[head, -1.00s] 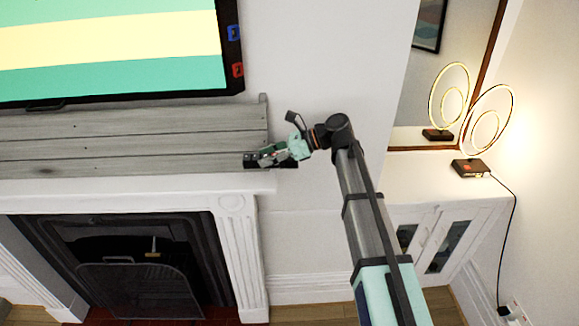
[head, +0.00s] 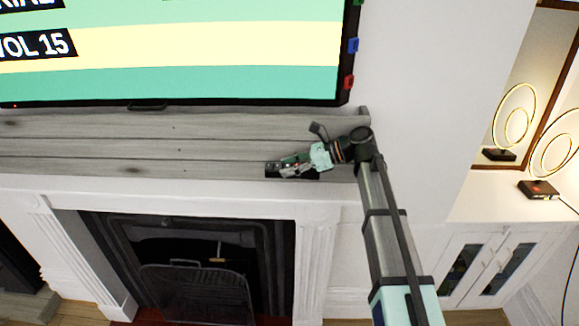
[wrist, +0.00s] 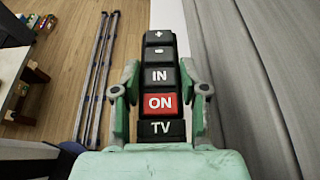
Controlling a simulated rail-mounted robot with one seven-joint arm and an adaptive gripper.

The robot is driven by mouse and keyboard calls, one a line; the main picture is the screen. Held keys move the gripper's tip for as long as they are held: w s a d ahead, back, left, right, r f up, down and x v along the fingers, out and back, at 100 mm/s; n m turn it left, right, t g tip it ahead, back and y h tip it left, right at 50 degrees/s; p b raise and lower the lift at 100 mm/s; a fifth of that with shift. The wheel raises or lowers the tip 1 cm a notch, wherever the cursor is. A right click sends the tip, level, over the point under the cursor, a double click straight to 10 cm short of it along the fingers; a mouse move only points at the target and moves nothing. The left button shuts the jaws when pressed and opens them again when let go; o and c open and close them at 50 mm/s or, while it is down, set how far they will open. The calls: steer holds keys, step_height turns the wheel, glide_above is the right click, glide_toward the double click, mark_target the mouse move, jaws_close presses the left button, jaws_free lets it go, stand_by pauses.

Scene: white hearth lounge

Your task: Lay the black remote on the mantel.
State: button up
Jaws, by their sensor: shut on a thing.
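The black remote (wrist: 160,76), with grey keys and a red ON key, lies lengthwise between the two fingers of my gripper (wrist: 160,92) in the wrist view. My gripper is shut on its sides. In the head view the remote (head: 273,169) shows as a dark bar with its far end pointing left, and my gripper (head: 292,166) covers part of it. Both appear in front of or over the front part of the grey plank mantel (head: 100,150). The mantel also fills the right of the wrist view (wrist: 265,60). I cannot tell whether the remote touches it.
The visible mantel top is bare. A large screen (head: 180,50) hangs above it. The white fireplace surround (head: 315,260) and dark firebox (head: 190,240) are below. A ring lamp (head: 540,187) stands on a white cabinet at right. The wrist view shows wooden floor (wrist: 60,65) at left.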

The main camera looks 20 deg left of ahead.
mark_target(290, 195)
steer(key=shift+d, duration=0.1)
steer(key=shift+r+p, duration=0.15)
steer(key=shift+p, duration=0.4)
steer(key=shift+f+b, duration=0.45)
steer(key=shift+f, duration=3.05)
steer(key=shift+f, duration=0.6)
steer(key=o, duration=1.3)
steer(key=v, duration=1.2)
steer(key=shift+w+d, duration=0.1)
